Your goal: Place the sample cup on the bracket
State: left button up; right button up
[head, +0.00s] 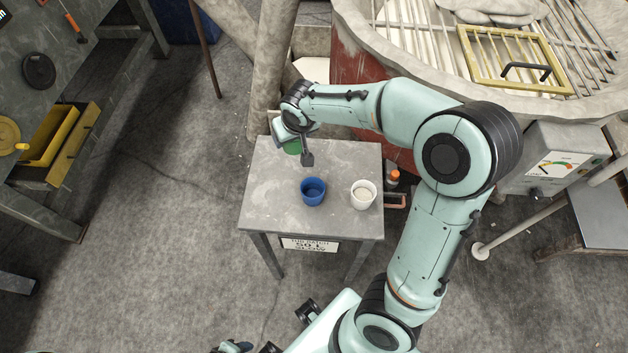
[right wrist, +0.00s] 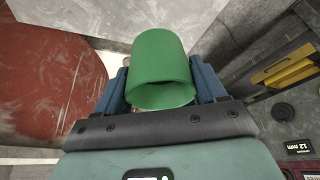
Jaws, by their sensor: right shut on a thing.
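A green cup (right wrist: 160,62) sits between the blue fingers of my right gripper (right wrist: 160,88), which is shut on it. In the head view the green cup (head: 292,147) shows partly, at the back left edge of the small grey table, with my wrist hiding much of it. A blue cup (head: 313,191) and a white cup (head: 363,194) with pale contents stand upright on the table. I cannot make out for certain which part is the bracket. Only a small part of my left gripper (head: 234,347) shows at the bottom edge; its jaw state is unclear.
The small grey table (head: 268,200) has clear room left of the blue cup. An orange-capped item (head: 393,178) is beside its right edge. A large round vat (head: 355,70) with a yellow-framed grate (head: 478,82) stands behind. A workbench (head: 95,80) is at left.

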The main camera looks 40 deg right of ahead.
jog(key=s+d+r+m, duration=0.2)
jog(key=s+d+r, duration=0.4)
pick_arm(q)
jog(key=f+b, duration=0.1)
jog(key=s+f+b, duration=0.2)
jog(key=f, duration=0.1)
pick_arm(e)
notch_tip(320, 180, down, 20)
jog(key=shift+d+r, duration=0.1)
pick_arm(q)
jog(key=shift+f+b, duration=0.1)
jog(key=shift+b, duration=0.2)
pick_arm(e)
jog(key=shift+f, duration=0.2)
jog(key=o, duration=1)
jog(key=shift+r, duration=0.1)
